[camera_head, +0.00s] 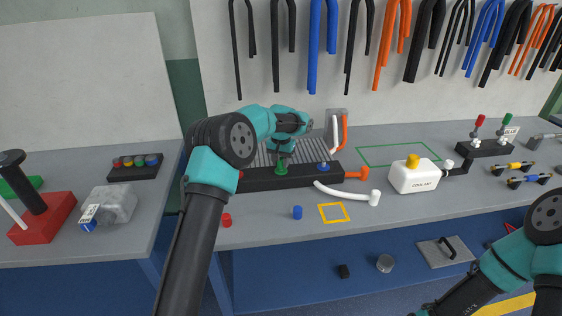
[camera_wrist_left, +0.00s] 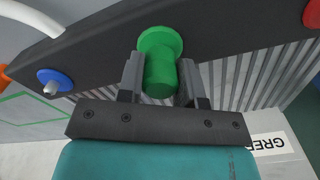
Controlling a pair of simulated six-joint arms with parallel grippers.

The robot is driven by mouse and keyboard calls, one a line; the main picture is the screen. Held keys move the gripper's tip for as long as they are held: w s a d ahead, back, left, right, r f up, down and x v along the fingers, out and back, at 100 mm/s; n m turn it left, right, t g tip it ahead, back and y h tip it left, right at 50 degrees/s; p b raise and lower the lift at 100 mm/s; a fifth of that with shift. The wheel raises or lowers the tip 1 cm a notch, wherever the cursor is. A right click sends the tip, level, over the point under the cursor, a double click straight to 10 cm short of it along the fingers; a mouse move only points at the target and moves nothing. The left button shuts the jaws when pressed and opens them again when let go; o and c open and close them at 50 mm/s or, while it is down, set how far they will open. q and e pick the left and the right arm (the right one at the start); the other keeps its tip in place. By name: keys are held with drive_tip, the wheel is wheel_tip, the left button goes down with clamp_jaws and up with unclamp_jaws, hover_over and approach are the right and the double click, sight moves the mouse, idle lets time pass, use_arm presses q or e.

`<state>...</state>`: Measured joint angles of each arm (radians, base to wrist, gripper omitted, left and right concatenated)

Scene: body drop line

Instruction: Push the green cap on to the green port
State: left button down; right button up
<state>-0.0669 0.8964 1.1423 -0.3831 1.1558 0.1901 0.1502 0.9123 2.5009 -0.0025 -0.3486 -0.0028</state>
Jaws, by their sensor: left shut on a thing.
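The green port (camera_head: 281,171) stands on the black bar (camera_head: 300,177), and its green flange (camera_wrist_left: 168,38) shows in the left wrist view. My left gripper (camera_head: 282,158) is above it, pointing down. In the left wrist view my left gripper (camera_wrist_left: 160,85) is shut on the green cap (camera_wrist_left: 160,74), a green cylinder between its two fingers. The cap is in line with the port's flange and overlaps it in the picture; I cannot tell whether it is fully seated. My right gripper is out of view; only part of its arm shows at lower right.
A blue port (camera_head: 323,167) is on the same bar. A red cap (camera_head: 226,220) and a blue cap (camera_head: 297,212) stand on the bench in front. A white hose (camera_head: 345,193), a yellow square (camera_head: 334,212) and a white coolant tank (camera_head: 414,178) lie to the right.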

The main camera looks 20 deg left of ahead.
sight(281, 158)
use_arm(q)
drive_tip(key=shift+f, duration=0.5)
drive_tip(key=c, duration=0.7)
unclamp_jaws()
wheel_tip(281, 158, up, 17)
drive_tip(key=shift+r, duration=0.15)
idle(0.6)
